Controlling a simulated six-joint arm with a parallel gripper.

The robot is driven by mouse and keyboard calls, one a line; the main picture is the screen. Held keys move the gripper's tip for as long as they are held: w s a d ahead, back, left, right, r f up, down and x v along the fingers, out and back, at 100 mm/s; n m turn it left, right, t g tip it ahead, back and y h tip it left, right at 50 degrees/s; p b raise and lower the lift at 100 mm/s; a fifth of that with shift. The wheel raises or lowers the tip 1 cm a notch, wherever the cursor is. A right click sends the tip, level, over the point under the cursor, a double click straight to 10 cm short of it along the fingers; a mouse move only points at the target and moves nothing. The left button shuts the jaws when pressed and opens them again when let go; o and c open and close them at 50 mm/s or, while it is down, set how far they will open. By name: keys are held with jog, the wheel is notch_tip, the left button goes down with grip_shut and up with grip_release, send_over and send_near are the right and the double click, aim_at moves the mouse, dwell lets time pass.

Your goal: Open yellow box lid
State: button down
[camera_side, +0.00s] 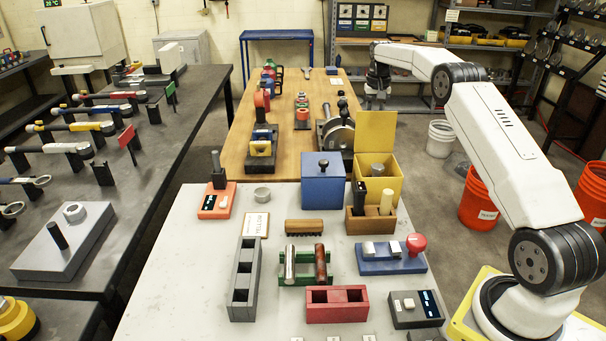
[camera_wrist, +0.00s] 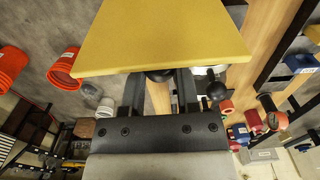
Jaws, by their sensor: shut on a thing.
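The yellow box (camera_side: 391,188) stands at the back of the white bench top, with its yellow lid (camera_side: 375,132) standing upright at its rear edge. A grey cylindrical piece (camera_side: 377,170) shows in the open box. The lid also fills the top middle of the wrist view (camera_wrist: 160,38). My gripper (camera_wrist: 160,80) is shut on the lid's dark knob (camera_wrist: 159,75), on the lid's outer face. The lid hides part of the knob and fingertips. In the side view my wrist is behind the lid, and the knob is hidden there.
A blue box (camera_side: 323,187) with a closed, knobbed lid stands directly left of the yellow box. A wooden holder (camera_side: 370,222) with upright handles is just in front. A metal vise-like tool (camera_side: 338,135) stands behind on the wooden table.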

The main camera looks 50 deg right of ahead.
dwell(0.3)
jog(key=shift+c, duration=1.8)
grip_release()
jog(key=shift+r, duration=0.1)
jog(key=shift+r, duration=3.75)
